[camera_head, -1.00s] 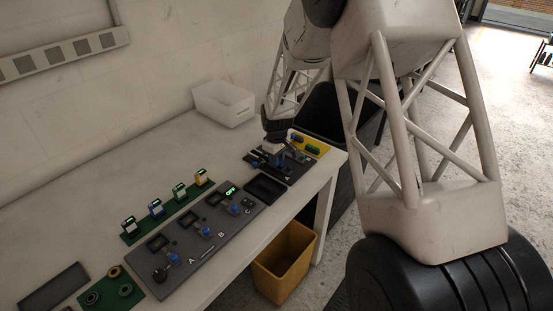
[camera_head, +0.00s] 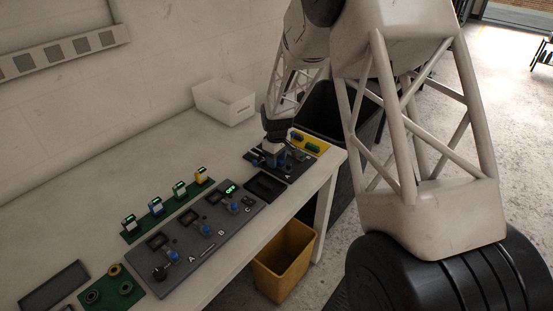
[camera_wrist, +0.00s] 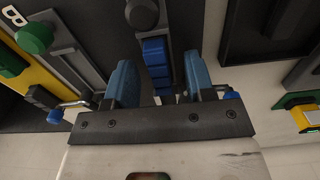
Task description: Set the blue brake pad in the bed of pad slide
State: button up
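A blue ridged block, which looks like the blue brake pad (camera_wrist: 156,60), lies in a dark channel of the pad slide, between my fingertips in the wrist view. My gripper (camera_wrist: 161,80) has two blue fingers spread apart. A gap shows on each side of the block, so the gripper looks open around it. A round grey knob (camera_wrist: 142,14) stands at the far end of the channel. In the head view my gripper (camera_head: 274,160) is low over the dark slide board (camera_head: 255,158) at the table's right end. The gripper hides the block there.
A yellow tray (camera_head: 325,147) with small coloured parts lies just right of the gripper. A bar with a blue knob (camera_wrist: 55,116) runs close to my left finger. An empty black tray (camera_head: 265,187), a grey control panel (camera_head: 185,262) and a white bin (camera_head: 224,102) stand nearby.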

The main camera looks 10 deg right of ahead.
jog(key=shift+r, duration=0.15)
jog(key=shift+r, duration=3.8)
jog(key=shift+s+r, duration=0.2)
jog(key=shift+r, duration=0.05)
jog(key=s+d+r+m+t, duration=0.1)
jog(key=s+d+r+m, duration=0.15)
jog(key=s+r, duration=0.7)
jog(key=s+d+r+m, duration=0.2)
jog(key=s+d+r, duration=0.2)
jog(key=s+r, duration=0.55)
jog(key=s+d+m+t, duration=0.1)
jog(key=s+m, duration=0.3)
jog(key=s, duration=2.3)
jog(key=shift+s+d+r+m+t, duration=0.15)
jog(key=shift+s+d+m+t, duration=0.2)
jog(key=shift+d, duration=0.55)
